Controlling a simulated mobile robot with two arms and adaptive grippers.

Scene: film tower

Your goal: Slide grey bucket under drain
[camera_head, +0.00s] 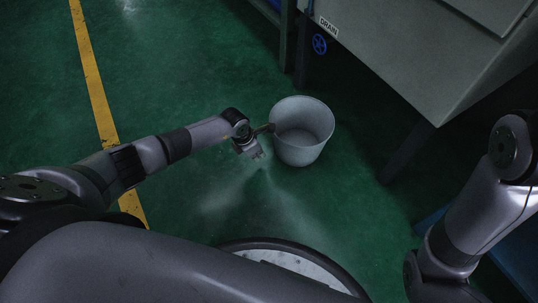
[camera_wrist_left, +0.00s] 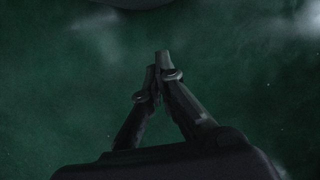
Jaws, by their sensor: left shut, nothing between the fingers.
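The grey bucket (camera_head: 301,148) stands upright and looks empty on the green floor in the head view. The drain shows as a label (camera_head: 328,27) reading DRAIN above a blue valve wheel (camera_head: 320,44) on the grey machine, behind and slightly right of the bucket. My right gripper is out of view; only part of that arm shows at the right.
The grey machine (camera_head: 420,60) overhangs the floor on dark legs (camera_head: 405,153) at the right. A blue surface (camera_head: 515,250) lies at the lower right. A yellow floor line (camera_head: 96,90) runs along the left. The floor between bucket and machine looks clear.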

